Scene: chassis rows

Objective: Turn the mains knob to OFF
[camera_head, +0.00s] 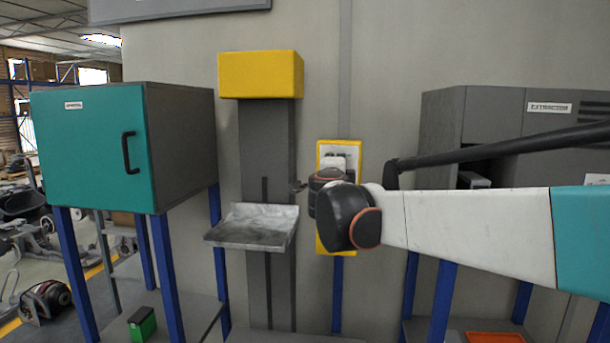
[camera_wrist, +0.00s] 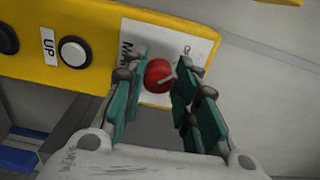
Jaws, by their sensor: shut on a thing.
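The mains knob (camera_wrist: 158,75) is a red round knob with a pale pointer line, on a white label plate (camera_wrist: 131,38) fixed to a yellow panel (camera_wrist: 82,22). The label text is partly hidden by my fingers. My gripper (camera_wrist: 160,86) has its teal-padded fingers on either side of the knob and is shut on it. In the head view the yellow panel (camera_head: 352,150) is on the wall, and my wrist covers its middle and hides the knob.
A white button (camera_wrist: 74,52) beside an UP label and a black button (camera_wrist: 7,40) sit on the same panel. A lift column with a metal tray (camera_head: 255,226) stands left of the panel. A teal cabinet (camera_head: 95,150) is further left, and a grey extractor unit (camera_head: 470,120) is right.

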